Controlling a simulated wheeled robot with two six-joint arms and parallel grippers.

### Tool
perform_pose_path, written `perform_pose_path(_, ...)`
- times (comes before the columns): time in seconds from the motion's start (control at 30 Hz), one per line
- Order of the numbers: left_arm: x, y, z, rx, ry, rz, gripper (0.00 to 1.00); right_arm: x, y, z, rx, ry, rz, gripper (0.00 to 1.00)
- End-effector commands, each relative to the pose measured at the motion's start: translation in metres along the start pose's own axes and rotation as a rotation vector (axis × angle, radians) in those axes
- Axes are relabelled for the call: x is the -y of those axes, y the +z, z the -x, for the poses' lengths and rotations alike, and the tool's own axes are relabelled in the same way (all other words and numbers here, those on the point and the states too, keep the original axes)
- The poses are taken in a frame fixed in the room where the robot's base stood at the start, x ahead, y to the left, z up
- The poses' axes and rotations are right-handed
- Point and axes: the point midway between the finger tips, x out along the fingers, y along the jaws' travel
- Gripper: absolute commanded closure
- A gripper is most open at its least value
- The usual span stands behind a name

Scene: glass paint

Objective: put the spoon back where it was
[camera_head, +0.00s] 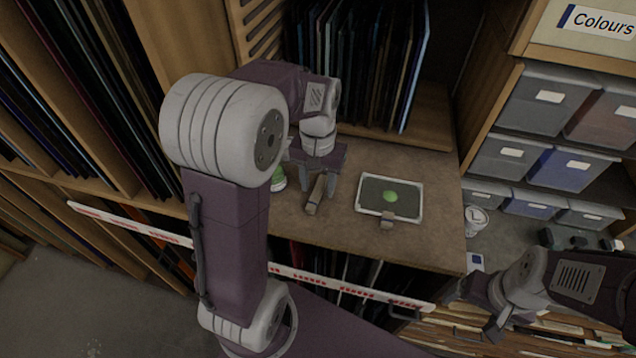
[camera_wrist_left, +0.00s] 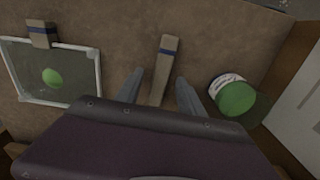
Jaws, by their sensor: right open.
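I make out no clear spoon. A beige bar with a dark blue band (camera_wrist_left: 163,70) lies on the brown worktop; it also shows in the head view (camera_head: 316,195). My left gripper (camera_head: 320,192) points down over it. In the left wrist view its two fingers (camera_wrist_left: 160,80) stand apart on either side of the bar, with gaps visible. A white-framed dark slab (camera_head: 372,184) with a green blob (camera_head: 390,196) lies to the right. A jar with green contents (camera_head: 278,179) stands left of the gripper, partly hidden by my arm. My right gripper (camera_head: 482,316) is open and empty at lower right.
A second banded beige bar (camera_head: 387,220) lies at the slab's front edge. Upright sheets (camera_head: 370,60) stand behind the worktop. Grey drawers (camera_head: 548,100) and a white pot (camera_head: 476,218) are at right. A red-marked white strip (camera_head: 340,290) runs below the front edge.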

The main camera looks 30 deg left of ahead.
Motion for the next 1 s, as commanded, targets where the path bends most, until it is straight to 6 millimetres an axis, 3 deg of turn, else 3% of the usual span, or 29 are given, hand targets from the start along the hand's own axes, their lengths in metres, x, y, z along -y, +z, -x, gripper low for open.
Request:
perform_pose_path(0.3, 0.000, -0.001, 0.004, -0.001, 0.000, 0.000, 0.55, 0.000, 0.000, -0.001, 0.000, 0.000, 0.000, 0.17)
perform_pose_path(0.7, 0.000, -0.001, 0.081, -0.003, 0.000, 0.000, 0.55, 0.000, 0.001, -0.009, 0.000, 0.000, 0.000, 0.17)
perform_pose_path(1.0, 0.000, 0.000, 0.091, 0.001, 0.000, 0.000, 0.55, 0.000, 0.001, -0.009, 0.000, 0.000, 0.000, 0.17)
